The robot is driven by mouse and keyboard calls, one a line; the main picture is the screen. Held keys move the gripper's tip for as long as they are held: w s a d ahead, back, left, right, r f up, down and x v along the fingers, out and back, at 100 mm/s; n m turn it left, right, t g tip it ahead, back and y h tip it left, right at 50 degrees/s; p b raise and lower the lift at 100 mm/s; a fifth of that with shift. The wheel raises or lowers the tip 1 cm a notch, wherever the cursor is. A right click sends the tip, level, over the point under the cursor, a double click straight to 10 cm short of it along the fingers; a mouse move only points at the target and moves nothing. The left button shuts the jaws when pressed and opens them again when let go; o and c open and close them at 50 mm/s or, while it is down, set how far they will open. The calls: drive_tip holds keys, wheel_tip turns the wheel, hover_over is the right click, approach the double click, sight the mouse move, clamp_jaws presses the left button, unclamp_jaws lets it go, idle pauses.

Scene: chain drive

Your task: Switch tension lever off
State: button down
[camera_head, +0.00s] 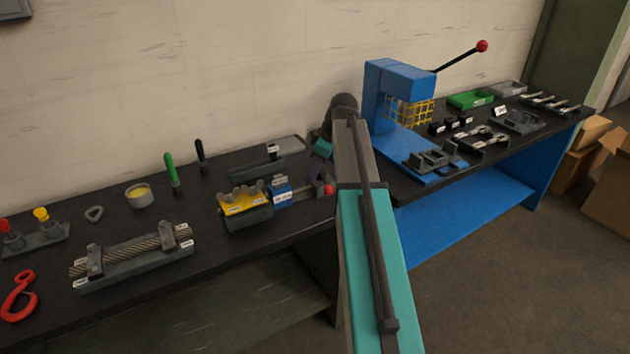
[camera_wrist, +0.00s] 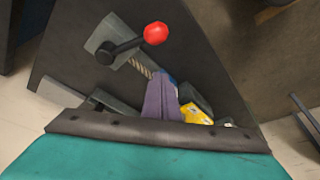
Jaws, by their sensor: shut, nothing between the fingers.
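The tension lever's red ball (camera_head: 327,190) shows at the right end of the fixture with the blue block (camera_head: 281,192) and the yellow notched block (camera_head: 242,198). In the wrist view the red ball (camera_wrist: 156,33) sits on a short black lever arm (camera_wrist: 122,50), beside a threaded rod (camera_wrist: 140,68). My gripper (camera_wrist: 161,82) is shut and empty, its purple-grey fingers apart from the red ball in the picture. They cover part of the blue and yellow blocks there. In the head view my arm hides most of the gripper.
A blue press (camera_head: 397,85) with a yellow guard stands on the right bench. A cable fixture (camera_head: 135,258), a red hook (camera_head: 18,296) and green and black-handled tools (camera_head: 171,170) are on the left bench. Bare bench top lies left of the yellow block.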

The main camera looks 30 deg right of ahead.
drive_tip(key=b+v, duration=0.1)
drive_tip(key=v, duration=0.6)
drive_tip(key=shift+w+d, duration=0.3)
drive_tip(key=shift+w, duration=0.05)
idle(0.4)
